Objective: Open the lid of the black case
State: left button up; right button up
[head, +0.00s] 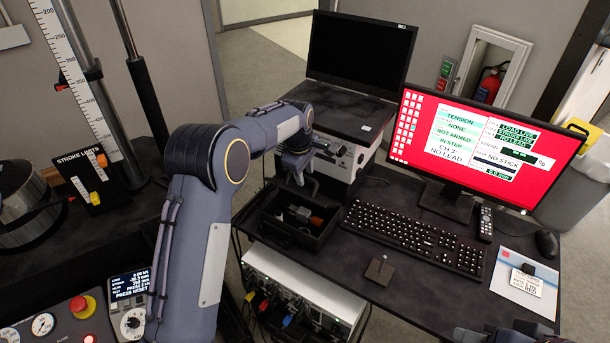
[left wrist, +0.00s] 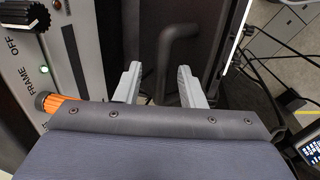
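The black case (head: 285,236) sits at the left end of the dark desk, below the grey instrument. Its inside shows from above, with small grey and orange parts (head: 302,216) in it. I cannot clearly make out its lid, as my left arm and gripper cover the back of the case. My left gripper (head: 298,180) points down at the case's back edge. In the left wrist view its two grey fingers (left wrist: 158,88) are apart, with a bent dark handle (left wrist: 182,35) beyond and between them. Part of my right arm shows at the lower right; its fingertips cannot be made out.
The grey instrument (head: 338,158) with a laptop (head: 360,52) on top stands close behind the gripper. A device with coloured plugs (head: 300,290) sits below the desk.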

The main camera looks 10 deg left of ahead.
aim_at(298, 191)
pick_arm(q)
notch_tip(298, 191, up, 7)
jog(key=s+b, duration=0.1)
jog(key=shift+s+a+f, duration=0.15)
jog(key=shift+s+f, duration=0.05)
jog(key=shift+s, duration=0.05)
jog(key=shift+c, duration=0.5)
